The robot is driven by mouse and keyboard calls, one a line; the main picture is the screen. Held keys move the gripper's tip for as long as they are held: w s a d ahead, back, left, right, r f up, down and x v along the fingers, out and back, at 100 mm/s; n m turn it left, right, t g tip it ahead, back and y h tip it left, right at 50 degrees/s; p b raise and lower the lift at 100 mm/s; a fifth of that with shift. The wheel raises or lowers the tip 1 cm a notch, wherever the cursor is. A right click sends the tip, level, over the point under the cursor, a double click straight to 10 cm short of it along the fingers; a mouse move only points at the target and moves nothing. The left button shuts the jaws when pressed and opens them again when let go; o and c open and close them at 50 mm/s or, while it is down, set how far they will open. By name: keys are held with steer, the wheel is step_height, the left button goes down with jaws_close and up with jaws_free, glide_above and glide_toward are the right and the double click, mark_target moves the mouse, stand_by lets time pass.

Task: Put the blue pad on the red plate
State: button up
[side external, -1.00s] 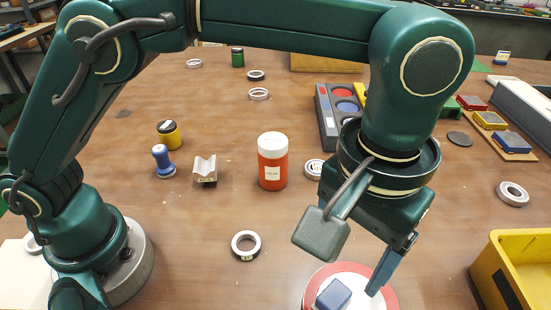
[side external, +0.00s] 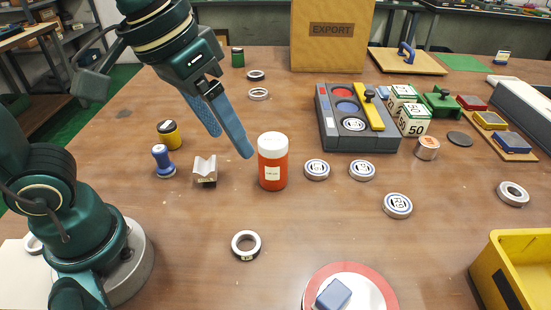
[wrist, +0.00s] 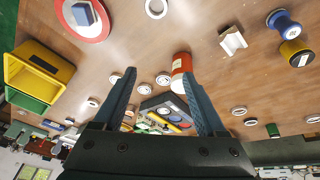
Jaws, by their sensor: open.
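The red plate (side external: 383,287) lies at the front edge of the side external view, with a wide red rim and a white middle. A blue pad (side external: 333,295) with a pale side rests on its white middle. In the wrist view the plate (wrist: 105,22) is at the top left with the blue pad (wrist: 84,13) on it. My gripper (side external: 232,145) is raised over the left half of the table, well away from the plate. In the wrist view its two fingers (wrist: 158,73) are wide apart with nothing held.
An orange jar (side external: 272,165) stands close to my fingertips in the picture. A metal V-block (side external: 205,169) and blue stamp (side external: 163,162) are to its left. A yellow bin (side external: 515,270) is at the right front. Another blue pad (side external: 512,141) lies on a tan board. The middle front is mostly clear.

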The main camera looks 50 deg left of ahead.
steer(key=s+a+f+t+y, duration=0.1)
steer(key=s+a+f, duration=0.2)
steer(key=s+a, duration=0.1)
steer(key=shift+s+a+f+t, duration=0.2)
steer(key=shift+a+f+t, duration=0.2)
steer(key=shift+a, duration=0.15)
